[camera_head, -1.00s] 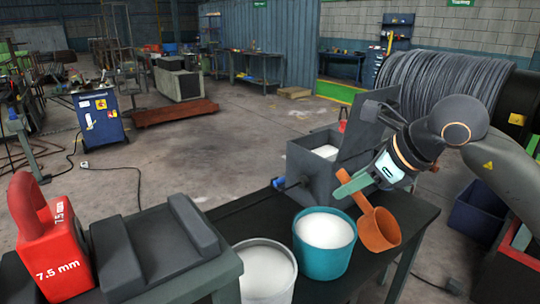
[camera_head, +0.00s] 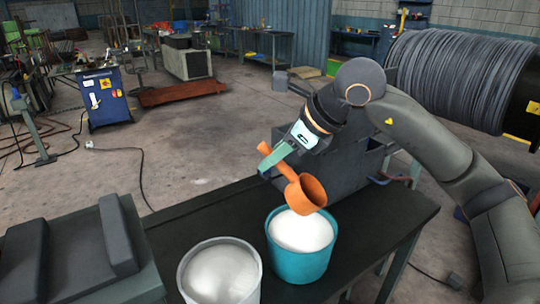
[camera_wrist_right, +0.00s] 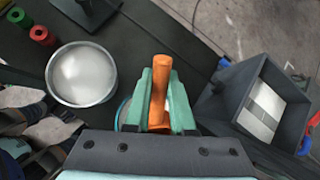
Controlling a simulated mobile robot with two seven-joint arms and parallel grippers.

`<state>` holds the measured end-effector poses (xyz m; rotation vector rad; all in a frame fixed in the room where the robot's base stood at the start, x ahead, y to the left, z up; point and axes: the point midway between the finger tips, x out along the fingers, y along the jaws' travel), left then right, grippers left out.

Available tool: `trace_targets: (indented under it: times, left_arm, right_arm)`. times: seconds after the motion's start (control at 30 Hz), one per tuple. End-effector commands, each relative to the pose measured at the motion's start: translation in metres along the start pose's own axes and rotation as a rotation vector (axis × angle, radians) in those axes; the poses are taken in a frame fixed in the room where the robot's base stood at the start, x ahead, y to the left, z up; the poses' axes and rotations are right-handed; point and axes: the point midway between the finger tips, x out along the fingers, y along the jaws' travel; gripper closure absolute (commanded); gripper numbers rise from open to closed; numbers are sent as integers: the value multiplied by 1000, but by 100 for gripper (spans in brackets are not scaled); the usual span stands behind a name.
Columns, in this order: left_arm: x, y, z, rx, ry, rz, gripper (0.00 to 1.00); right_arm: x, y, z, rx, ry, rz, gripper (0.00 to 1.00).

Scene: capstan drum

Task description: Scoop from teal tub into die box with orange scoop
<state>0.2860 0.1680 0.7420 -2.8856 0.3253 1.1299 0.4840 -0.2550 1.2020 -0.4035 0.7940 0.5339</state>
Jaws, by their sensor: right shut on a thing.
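The teal tub (camera_head: 298,264) stands on the dark table with white material inside. My right gripper (camera_head: 279,153) is shut on the handle of the orange scoop (camera_head: 307,194). The scoop's cup is tilted just above the tub's back rim; its inside looks orange, and I cannot tell whether it holds anything. In the right wrist view the fingers (camera_wrist_right: 160,100) clasp the upright orange handle (camera_wrist_right: 161,68). The grey die box (camera_head: 346,168) stands behind, partly hidden by my right arm; its open, pale inside shows in the right wrist view (camera_wrist_right: 263,106). My left gripper is not in view.
A pale tub (camera_head: 219,272) with white contents stands left of the teal tub. A dark grey block (camera_head: 75,258) fills the front left. A cable drum (camera_head: 452,80) stands behind my right arm. The table top left of the die box is bare.

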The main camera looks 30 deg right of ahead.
Motion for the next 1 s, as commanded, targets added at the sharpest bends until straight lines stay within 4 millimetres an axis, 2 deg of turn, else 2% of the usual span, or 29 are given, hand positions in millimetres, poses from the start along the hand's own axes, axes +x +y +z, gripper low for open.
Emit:
trace_targets:
  times: [0.73, 1.0]
  left_arm:
    - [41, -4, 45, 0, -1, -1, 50]
    - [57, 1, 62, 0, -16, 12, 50]
  right_arm:
    - [54, 10, -46, 0, 0, 0, 100]
    - [75, 14, -63, 0, 0, 0, 100]
